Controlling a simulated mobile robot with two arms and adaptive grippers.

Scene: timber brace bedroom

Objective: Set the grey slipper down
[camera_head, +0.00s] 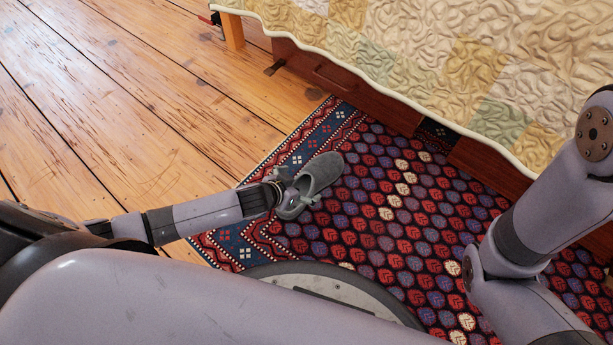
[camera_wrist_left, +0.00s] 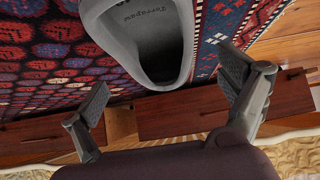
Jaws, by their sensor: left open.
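The grey slipper (camera_head: 322,172) appears to rest on the patterned rug, its open end toward my left gripper (camera_head: 284,192). The two fingers of my left gripper (camera_wrist_left: 165,90) stand wide apart, with a gap to the slipper on both sides. My right arm (camera_head: 520,240) comes in at the right, but its gripper is out of view.
The red and blue rug (camera_head: 385,195) lies on a plank floor (camera_head: 110,100). A bed with a patchwork quilt (camera_head: 450,60) and reddish wooden drawers (camera_head: 335,82) stands beyond the slipper. Bare floor is open at the left. My round base covers part of the rug.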

